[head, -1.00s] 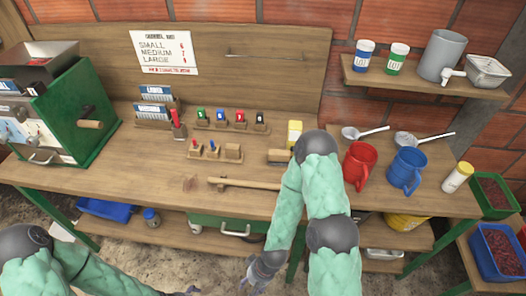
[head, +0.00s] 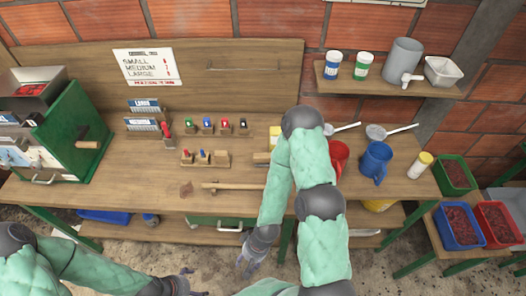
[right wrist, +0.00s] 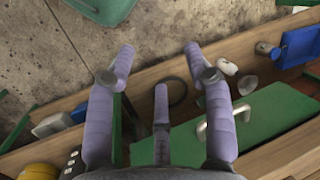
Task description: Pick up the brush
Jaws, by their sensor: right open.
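My right gripper (head: 244,265) is open and empty, below and in front of the bench edge. In the right wrist view its spread fingers (right wrist: 160,72) are over the floor and bench front. My left gripper (head: 192,282) is low at the bottom edge, partly cut off, apart from the bench.
A red mug (head: 338,160) and blue mug (head: 376,161) stand right of my right arm. Small wooden stands (head: 205,158) sit behind the handle. A green machine (head: 65,135) is at left. Bins (head: 459,228) stand at right.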

